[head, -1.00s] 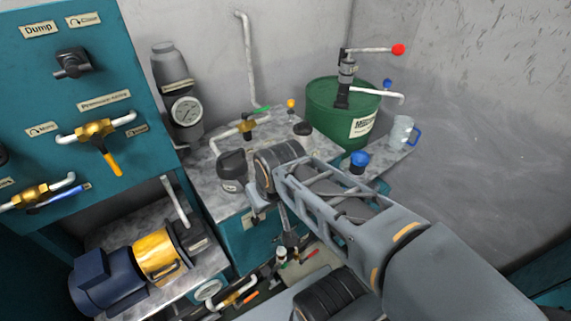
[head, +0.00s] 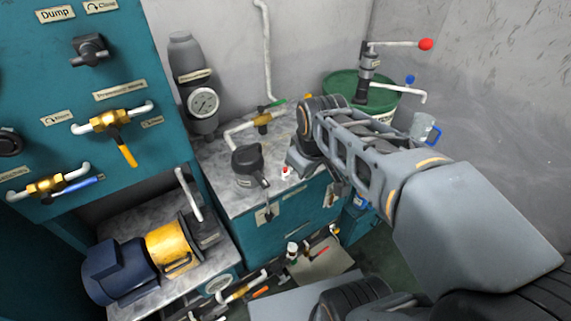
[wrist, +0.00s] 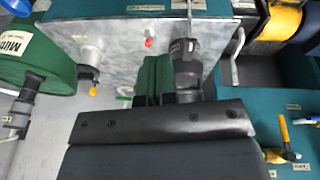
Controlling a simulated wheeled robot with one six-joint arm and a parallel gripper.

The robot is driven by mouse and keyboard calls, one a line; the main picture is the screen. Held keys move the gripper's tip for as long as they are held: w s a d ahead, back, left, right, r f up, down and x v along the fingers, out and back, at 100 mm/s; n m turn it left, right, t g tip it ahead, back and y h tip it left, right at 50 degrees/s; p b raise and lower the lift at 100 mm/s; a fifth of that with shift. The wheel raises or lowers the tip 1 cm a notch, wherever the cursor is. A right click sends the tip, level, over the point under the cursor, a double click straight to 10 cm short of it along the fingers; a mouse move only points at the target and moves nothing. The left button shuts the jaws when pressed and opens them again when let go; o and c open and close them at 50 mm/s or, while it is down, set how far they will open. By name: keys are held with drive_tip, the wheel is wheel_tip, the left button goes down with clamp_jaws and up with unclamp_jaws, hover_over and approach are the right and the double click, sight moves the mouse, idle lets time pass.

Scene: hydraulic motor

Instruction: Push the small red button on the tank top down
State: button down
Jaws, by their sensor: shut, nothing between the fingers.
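The small red button (head: 286,171) sits on a pale base on the grey metal tank top (head: 216,190), near its front edge and right of the black cap (head: 248,163). In the wrist view the red button (wrist: 149,42) shows just beyond my gripper's fingertips (wrist: 157,60), with the black cap (wrist: 185,65) to the right. My gripper is shut and empty. Its dark green fingers point toward the tank top and appear apart from the button; exact height is unclear. In the head view my arm hides the fingertips.
A green drum (head: 345,84) with a hand pump and a clear jug (head: 422,127) stand behind my arm. A gauge (head: 203,102) and a brass valve (head: 262,119) stand near the tank's back. The teal valve panel (head: 60,110) rises at left.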

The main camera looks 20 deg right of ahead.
drive_tip(key=w+n+g+b, duration=0.1)
drive_tip(key=w+n+g, duration=0.1)
drive_tip(key=w+n, duration=0.75)
drive_tip(key=n+g, duration=0.1)
drive_tip(key=n, duration=0.6)
hover_over(285, 168)
drive_tip(key=shift+f+b, duration=0.45)
drive_tip(key=shift+f, duration=0.5)
drive_tip(key=shift+f, duration=0.15)
wheel_tip(285, 168, down, 14)
drive_tip(key=shift+r, duration=0.1)
wheel_tip(285, 168, down, 2)
drive_tip(key=shift+f+b, duration=0.1)
drive_tip(key=shift+b, duration=0.45)
